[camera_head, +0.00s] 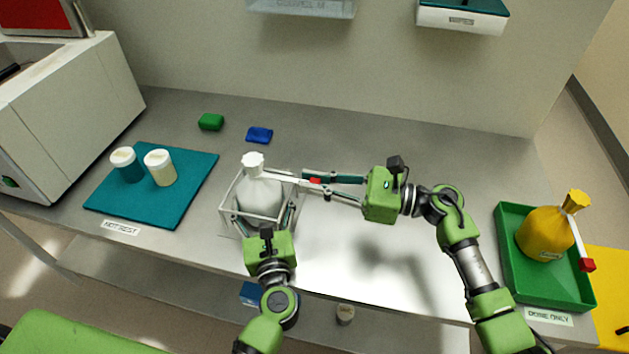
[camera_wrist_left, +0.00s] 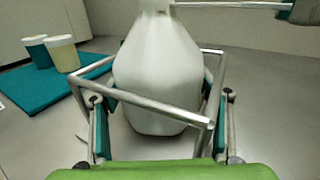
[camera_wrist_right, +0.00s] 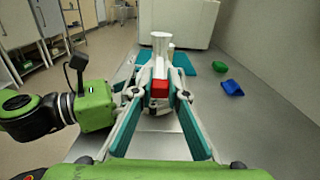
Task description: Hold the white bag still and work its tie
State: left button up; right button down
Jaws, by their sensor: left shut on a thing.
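The white bag (camera_head: 259,199) stands upright, its body inside an open square wire frame (camera_head: 223,212). My left gripper (camera_wrist_left: 160,92) reaches in from the front, its teal finger pads at both sides of the bag's body. The bag's gathered neck (camera_head: 253,161) rises above the frame. A pale tie strip (camera_head: 287,176) runs from the neck to the right and ends in a red block (camera_head: 315,181). My right gripper (camera_head: 308,179) comes from the right, with the red block (camera_wrist_right: 160,89) between its fingers. Whether they press on it is unclear.
A teal mat (camera_head: 135,205) with two lidded jars lies left of the frame. A green block (camera_head: 211,122) and a blue block (camera_head: 259,135) lie behind. A green tray (camera_head: 516,272) with a yellow tied bag (camera_head: 545,236) is at far right. The bench front-right is clear.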

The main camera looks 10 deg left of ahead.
aim_at(291, 179)
jog(key=a, duration=0.5)
jog(key=shift+w+a, duration=0.1)
jog(key=c, duration=2)
grip_release()
jog(key=shift+o, duration=0.2)
jog(key=shift+d, duration=0.2)
jog(key=d, duration=1.1)
jog(key=shift+d, duration=0.4)
